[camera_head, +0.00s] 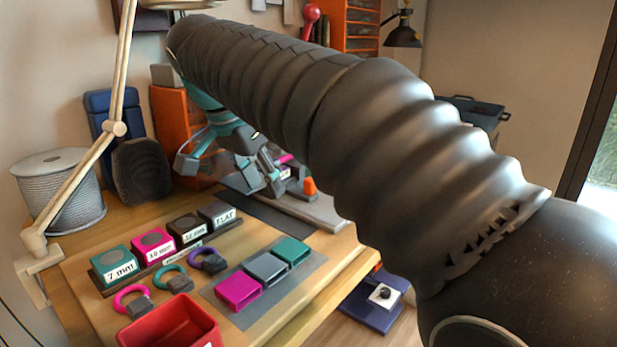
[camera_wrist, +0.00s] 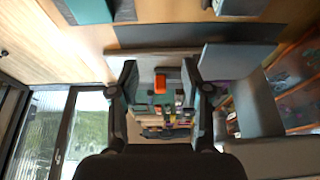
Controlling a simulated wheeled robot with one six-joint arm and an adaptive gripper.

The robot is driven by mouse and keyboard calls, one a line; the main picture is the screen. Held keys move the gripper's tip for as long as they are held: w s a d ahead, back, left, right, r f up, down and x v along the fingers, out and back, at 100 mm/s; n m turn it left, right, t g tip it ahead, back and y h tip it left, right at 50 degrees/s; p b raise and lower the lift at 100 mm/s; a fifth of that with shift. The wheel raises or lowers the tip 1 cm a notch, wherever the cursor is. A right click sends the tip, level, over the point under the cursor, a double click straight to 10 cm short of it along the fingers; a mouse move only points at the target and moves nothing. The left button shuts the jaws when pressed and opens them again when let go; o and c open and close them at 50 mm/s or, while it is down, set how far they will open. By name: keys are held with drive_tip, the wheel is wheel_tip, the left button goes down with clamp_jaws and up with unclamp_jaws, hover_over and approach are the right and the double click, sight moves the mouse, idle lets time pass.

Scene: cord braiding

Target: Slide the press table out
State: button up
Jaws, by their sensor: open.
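What appears to be the press is at the back of the workbench in the head view, mostly hidden behind my gripper and arm. A light grey slab (camera_head: 322,212), perhaps the press table or its base, lies under it. A small orange block or knob (camera_head: 309,187) stands above the slab. In the wrist view, the orange piece (camera_wrist: 160,84) shows between my fingers, farther off. My gripper (camera_head: 268,180) is open and empty, just left of the orange piece; it also shows in the wrist view (camera_wrist: 160,66). I cannot tell whether it touches anything.
Labelled blocks (camera_head: 155,243) stand in a row on the wooden bench. Magenta, grey and teal blocks (camera_head: 265,268) sit on a grey mat. A red bin (camera_head: 170,325) is at the front, a rope spool (camera_head: 58,190) at left. A lamp arm (camera_head: 90,165) rises at left.

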sight(309, 180)
drive_tip(key=w+d, duration=0.4)
drive_tip(key=w, duration=0.1)
drive_tip(key=w+d, duration=0.2)
drive_tip(key=shift+w+d, duration=0.25)
drive_tip(key=shift+w, duration=0.15)
drive_tip(key=x, duration=0.3)
drive_tip(key=shift+w+d+f, duration=0.1)
drive_tip(key=shift+w+f, duration=0.05)
drive_tip(key=shift+f, duration=0.1)
drive_tip(key=shift+w+d+f+b, duration=0.1)
drive_tip(key=shift+w+f+b, duration=0.1)
drive_tip(key=shift+f, duration=0.15)
drive_tip(key=shift+w+d+f+b, duration=0.1)
drive_tip(key=shift+f+b, duration=0.05)
drive_tip(key=shift+f, duration=0.15)
clamp_jaws()
drive_tip(key=shift+s, duration=0.15)
